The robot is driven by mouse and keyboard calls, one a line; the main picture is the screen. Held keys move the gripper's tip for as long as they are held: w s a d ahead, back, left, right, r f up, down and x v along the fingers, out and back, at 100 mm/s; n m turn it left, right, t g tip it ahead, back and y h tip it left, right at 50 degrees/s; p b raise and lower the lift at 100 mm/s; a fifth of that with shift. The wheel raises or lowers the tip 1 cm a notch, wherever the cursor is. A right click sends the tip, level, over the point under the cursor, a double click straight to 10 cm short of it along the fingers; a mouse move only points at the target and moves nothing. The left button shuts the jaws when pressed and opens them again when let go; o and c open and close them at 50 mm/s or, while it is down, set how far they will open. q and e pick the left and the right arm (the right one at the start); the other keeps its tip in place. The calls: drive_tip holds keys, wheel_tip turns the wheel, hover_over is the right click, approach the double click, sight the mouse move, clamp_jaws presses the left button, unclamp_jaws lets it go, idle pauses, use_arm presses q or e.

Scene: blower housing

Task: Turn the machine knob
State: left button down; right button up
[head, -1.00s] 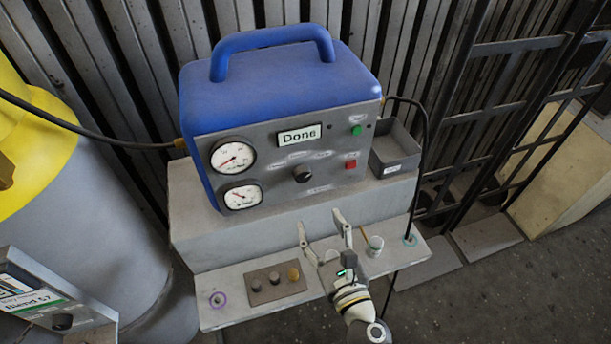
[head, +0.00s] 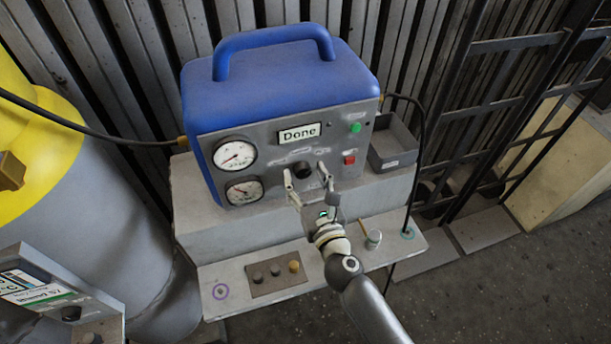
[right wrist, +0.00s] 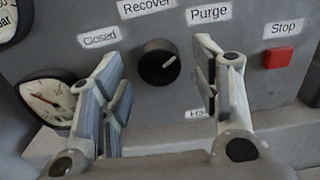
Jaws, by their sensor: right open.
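The black machine knob (head: 302,170) is on the grey front panel of the blue machine (head: 280,85). In the right wrist view the knob (right wrist: 159,62) has a pale pointer line toward its upper right, on the side of the "Purge" label (right wrist: 209,13). Labels "Closed" (right wrist: 100,37) and "Recover" (right wrist: 146,7) also show; a lower label is partly hidden. My right gripper (head: 305,173) is open and empty, its fingers spread to the left and right, just short of the panel. The knob shows between the fingers, apart from both. My left gripper is out of view.
A red Stop button (right wrist: 278,57) lies right of the knob. Two gauges (head: 234,155) are on the left, a "Done" display (head: 299,133) above. A grey bin (head: 393,143) stands at right.

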drive_tip(key=shift+w, duration=0.25)
drive_tip(key=c, duration=1)
drive_tip(key=shift+c, duration=0.2)
